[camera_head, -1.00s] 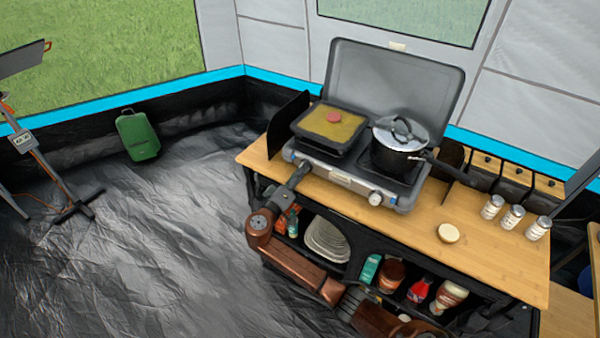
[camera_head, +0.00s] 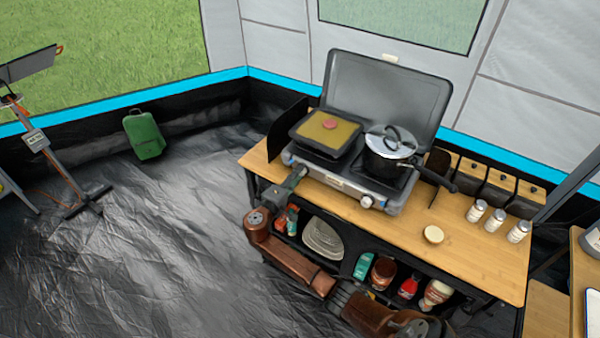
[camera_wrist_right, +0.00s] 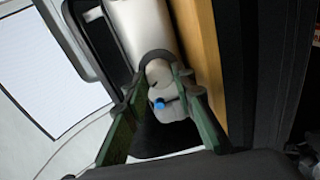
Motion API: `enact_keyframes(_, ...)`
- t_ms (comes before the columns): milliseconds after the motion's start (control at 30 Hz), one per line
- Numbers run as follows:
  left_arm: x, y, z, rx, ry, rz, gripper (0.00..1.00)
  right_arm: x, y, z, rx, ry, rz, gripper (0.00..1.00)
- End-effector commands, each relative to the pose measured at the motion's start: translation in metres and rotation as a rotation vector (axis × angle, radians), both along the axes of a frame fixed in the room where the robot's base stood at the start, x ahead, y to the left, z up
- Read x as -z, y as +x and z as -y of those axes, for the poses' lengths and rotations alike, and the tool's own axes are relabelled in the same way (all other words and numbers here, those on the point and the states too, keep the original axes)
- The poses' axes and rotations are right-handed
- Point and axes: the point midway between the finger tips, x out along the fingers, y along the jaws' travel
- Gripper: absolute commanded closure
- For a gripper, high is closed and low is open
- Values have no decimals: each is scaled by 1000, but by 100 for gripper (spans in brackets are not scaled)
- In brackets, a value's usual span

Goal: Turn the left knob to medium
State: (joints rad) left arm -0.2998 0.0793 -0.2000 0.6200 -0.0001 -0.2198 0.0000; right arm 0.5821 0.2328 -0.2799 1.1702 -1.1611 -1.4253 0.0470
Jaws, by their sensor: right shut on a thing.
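The grey camping stove (camera_head: 400,205) stands on the wooden-topped table with its lid up. My right gripper (camera_head: 297,174) reaches its front left corner from below and hides the left knob in the head view. In the right wrist view, the pale left knob (camera_wrist_right: 168,108), with a blue spot on it, sits between the green fingers of my right gripper (camera_wrist_right: 160,90), which is shut on it. The exact setting of the knob cannot be read. The right knob (camera_head: 366,202) is free on the stove front. My left gripper is not in view.
A square pan (camera_head: 314,150) with yellow food and a lidded pot (camera_head: 380,162) sit on the burners. The pot's handle points right. Several shakers (camera_head: 496,219) and a small round item (camera_head: 433,234) stand on the tabletop (camera_head: 470,262). Plates and bottles fill the shelf below.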

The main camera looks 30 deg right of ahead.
Motion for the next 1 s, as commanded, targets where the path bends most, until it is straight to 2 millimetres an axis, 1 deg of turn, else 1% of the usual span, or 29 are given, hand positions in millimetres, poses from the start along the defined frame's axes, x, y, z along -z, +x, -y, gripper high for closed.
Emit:
enact_keyframes(33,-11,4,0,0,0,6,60,-6,0,-1,0,-16,-40,100)
enact_keyframes(400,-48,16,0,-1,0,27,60,-4,0,-1,0,-150,-366,100)
enact_keyframes(700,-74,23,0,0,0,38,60,-3,1,-1,0,-260,-629,100)
enact_keyframes(1000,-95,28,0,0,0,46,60,-2,1,-1,0,-369,-892,100)
